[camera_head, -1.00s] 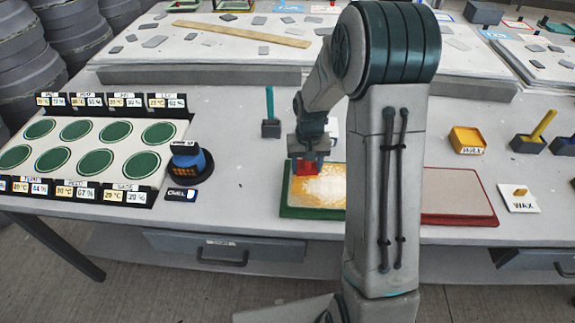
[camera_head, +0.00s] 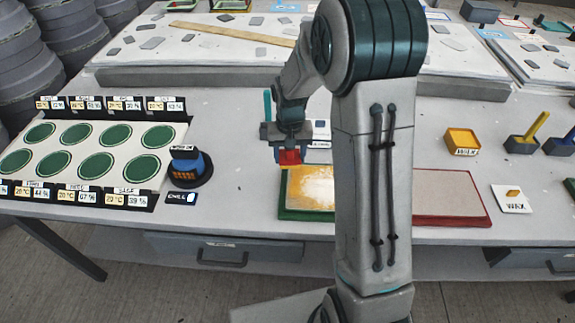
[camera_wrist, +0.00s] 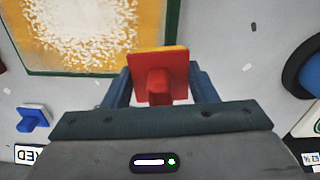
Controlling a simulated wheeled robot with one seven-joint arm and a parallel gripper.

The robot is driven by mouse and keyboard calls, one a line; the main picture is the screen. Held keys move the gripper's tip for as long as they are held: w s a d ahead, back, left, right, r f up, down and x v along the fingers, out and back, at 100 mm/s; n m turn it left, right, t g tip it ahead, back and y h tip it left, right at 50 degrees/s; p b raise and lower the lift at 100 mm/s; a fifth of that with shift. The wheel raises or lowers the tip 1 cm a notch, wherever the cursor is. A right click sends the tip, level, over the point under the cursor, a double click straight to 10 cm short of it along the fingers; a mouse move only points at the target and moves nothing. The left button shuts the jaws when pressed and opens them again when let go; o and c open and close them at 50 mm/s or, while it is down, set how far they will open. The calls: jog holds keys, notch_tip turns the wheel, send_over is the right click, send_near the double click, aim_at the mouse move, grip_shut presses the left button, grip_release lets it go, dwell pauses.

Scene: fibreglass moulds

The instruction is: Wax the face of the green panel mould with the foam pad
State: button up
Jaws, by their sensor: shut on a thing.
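The green panel mould (camera_head: 308,215) lies on the table, partly hidden behind my arm. Its face (camera_head: 312,186) is yellow-orange around the edges with a patchy, speckled white middle; it also shows at the upper left of the wrist view (camera_wrist: 85,30). My gripper (camera_head: 289,145) is shut on the foam pad (camera_head: 289,157), a red block with a handle and a yellow-orange edge. In the wrist view the pad (camera_wrist: 160,75) sits between the fingers (camera_wrist: 160,88), at a corner of the mould. Its underside is hidden, and I cannot tell whether it touches anything.
A red-edged panel (camera_head: 450,195) lies right of my arm. A blue round device (camera_head: 188,165) and a board of green discs (camera_head: 95,165) are at left.

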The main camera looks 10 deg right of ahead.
jog(key=shift+r+p, duration=0.65)
jog(key=shift+r, duration=0.65)
jog(key=shift+f, duration=0.1)
